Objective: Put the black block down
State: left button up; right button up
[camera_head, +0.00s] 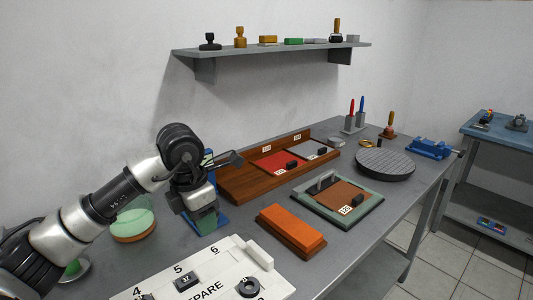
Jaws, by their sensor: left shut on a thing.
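My left gripper (231,159) is above the left part of the bench, in front of the wooden tray's left end. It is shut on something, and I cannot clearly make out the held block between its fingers. Other small black blocks show: one on the red panel (291,164), one on the grey panel (321,151), one on the brown panel (357,200) of the green-framed board, and one marked 47 (187,282) on the white numbered board. I cannot tell which of them, if any, the task means. My right gripper is not in view.
The wooden tray (238,190) has a raised back. An orange block (290,228) lies before the green frame (309,205). A round grey plate (385,163) and blue vise (432,147) stand farther right. Bare bench lies around the orange block.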

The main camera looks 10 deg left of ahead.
pick_arm(q)
jog(key=shift+s+f+m+p, duration=0.2)
jog(key=shift+s+m+p, duration=0.2)
jog(key=shift+m, duration=0.7)
jog(key=s+f+m+p, duration=0.1)
jog(key=s+m, duration=0.1)
jog(key=m, duration=0.2)
jog(key=s+f+m+g+p, duration=0.1)
jog(key=s+m, duration=0.1)
jog(key=m, duration=0.2)
jog(key=s+d+f+m+p, duration=0.1)
jog(key=m, duration=0.3)
jog(key=shift+s+f+g+p, duration=0.2)
jog(key=shift+s+g+p, duration=0.1)
jog(key=shift+s+p, duration=0.1)
jog(key=s+m+p, duration=0.1)
jog(key=s+m, duration=0.1)
jog(key=m, duration=0.2)
jog(key=s+f+m+p, duration=0.1)
jog(key=s+m, duration=0.1)
jog(key=m, duration=0.2)
jog(key=s+f+m+p, duration=0.1)
jog(key=s+m, duration=0.2)
jog(key=shift+d+f+m+g+y, duration=0.2)
jog(key=shift+d+m+g+y, duration=0.15)
jog(key=shift+m+g+y, duration=0.05)
jog(key=shift+s+f+m, duration=0.2)
jog(key=shift+s+m, duration=0.35)
jog(key=shift+m, duration=0.35)
